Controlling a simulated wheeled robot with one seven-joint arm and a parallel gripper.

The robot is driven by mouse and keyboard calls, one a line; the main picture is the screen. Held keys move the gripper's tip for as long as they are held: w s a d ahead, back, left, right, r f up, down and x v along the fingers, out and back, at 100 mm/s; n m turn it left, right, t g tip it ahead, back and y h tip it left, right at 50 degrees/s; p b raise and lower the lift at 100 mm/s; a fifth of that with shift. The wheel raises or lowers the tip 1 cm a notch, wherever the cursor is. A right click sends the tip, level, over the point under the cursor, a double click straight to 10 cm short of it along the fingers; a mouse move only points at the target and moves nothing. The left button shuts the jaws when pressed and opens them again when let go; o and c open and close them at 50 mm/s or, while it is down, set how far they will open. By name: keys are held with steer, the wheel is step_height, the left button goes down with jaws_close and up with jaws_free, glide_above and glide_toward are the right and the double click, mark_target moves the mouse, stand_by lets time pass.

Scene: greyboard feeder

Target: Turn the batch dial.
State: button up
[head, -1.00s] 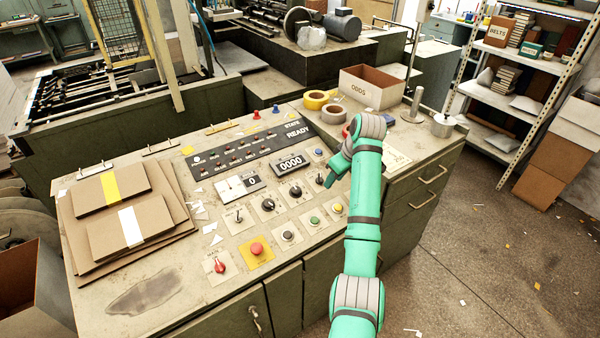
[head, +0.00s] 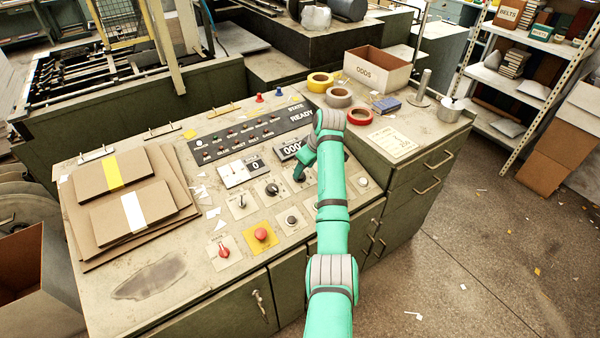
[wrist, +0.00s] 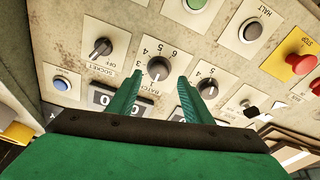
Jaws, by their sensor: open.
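The batch dial (wrist: 158,68) is a dark round knob on a pale square plate with numbers around it and a label reading BATCH. In the wrist view it lies between the fingertips of my gripper (wrist: 159,80), one green finger on each side. The fingers are open and apart; I cannot tell whether they touch the dial. In the head view my gripper (head: 300,172) reaches down over the control panel and hides the dial.
A similar numbered knob (wrist: 208,88) is close on the right in the wrist view, and the socket knob (wrist: 100,47) is on the left. A red stop button (wrist: 302,64) and cardboard sheets (head: 120,215) are farther off. Tape rolls (head: 339,97) lie behind my arm.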

mark_target(302, 175)
steer(key=x, duration=0.2)
steer(key=shift+w+f, duration=0.2)
steer(key=shift+f, duration=0.05)
steer(key=shift+w+a+f, duration=0.25)
steer(key=shift+f, duration=0.35)
steer(key=shift+c, duration=0.4)
steer(key=c, duration=1)
steer(key=m, duration=0.3)
steer(key=shift+m, duration=0.4)
steer(key=shift+m+t+h, duration=0.3)
steer(key=shift+m+h, duration=0.2)
steer(key=shift+m, duration=1.5)
